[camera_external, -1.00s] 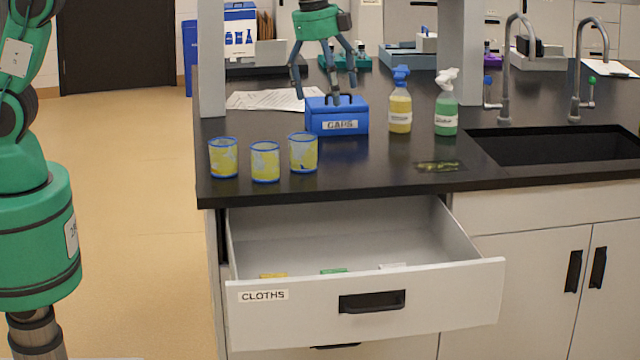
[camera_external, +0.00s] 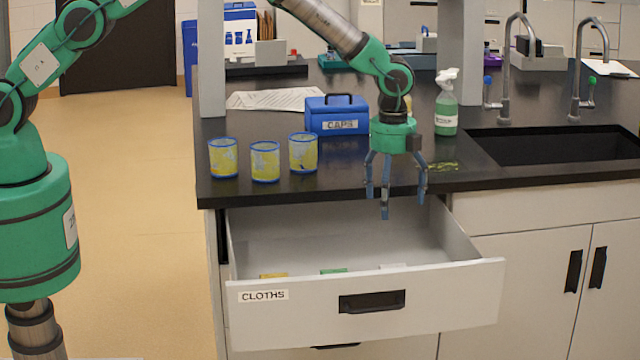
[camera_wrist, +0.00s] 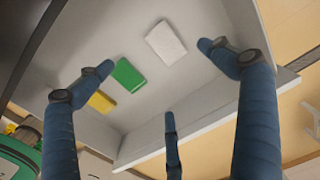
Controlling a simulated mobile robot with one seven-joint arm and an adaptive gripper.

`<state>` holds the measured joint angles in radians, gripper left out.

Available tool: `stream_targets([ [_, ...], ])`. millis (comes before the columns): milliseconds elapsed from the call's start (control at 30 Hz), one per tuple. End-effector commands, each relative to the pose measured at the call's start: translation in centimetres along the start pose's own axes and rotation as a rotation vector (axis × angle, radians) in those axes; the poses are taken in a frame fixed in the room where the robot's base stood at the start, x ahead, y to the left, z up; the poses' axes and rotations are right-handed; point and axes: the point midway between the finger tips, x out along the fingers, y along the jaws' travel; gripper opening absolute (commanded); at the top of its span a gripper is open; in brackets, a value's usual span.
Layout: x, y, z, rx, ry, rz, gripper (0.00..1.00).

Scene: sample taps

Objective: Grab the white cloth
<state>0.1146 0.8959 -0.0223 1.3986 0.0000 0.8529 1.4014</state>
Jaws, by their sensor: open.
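The white cloth (camera_wrist: 166,43) lies folded flat on the floor of the open drawer; in the external view only its top edge (camera_external: 393,266) shows above the drawer front. A green cloth (camera_wrist: 128,75) and a yellow cloth (camera_wrist: 101,101) lie beside it in a row. My gripper (camera_external: 393,196) hangs above the rear part of the drawer, fingers spread and pointing down, holding nothing. In the wrist view the white cloth appears between the upper fingertips, apart from them.
The drawer (camera_external: 470,285) labelled CLOTHS is pulled out below the black counter (camera_external: 300,192). On the counter stand a blue CAPS box (camera_external: 337,118), three stained beakers (camera_external: 265,162) and a green spray bottle (camera_external: 446,108). A yellow-green stain lies near the sink (camera_external: 560,146).

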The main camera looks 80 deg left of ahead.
Motion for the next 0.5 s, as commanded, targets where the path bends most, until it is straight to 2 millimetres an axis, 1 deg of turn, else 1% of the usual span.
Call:
stream_targets([
  [33,1.0,-0.2,-0.2,0.014,-0.001,0.005,0.94],
  [100,2.0,-0.4,-0.3,0.033,-0.002,0.010,0.94],
  [200,2.9,-0.6,-0.5,0.049,-0.002,0.015,0.94],
  [500,3.2,-0.7,-0.5,0.056,-0.002,0.016,0.94],
])
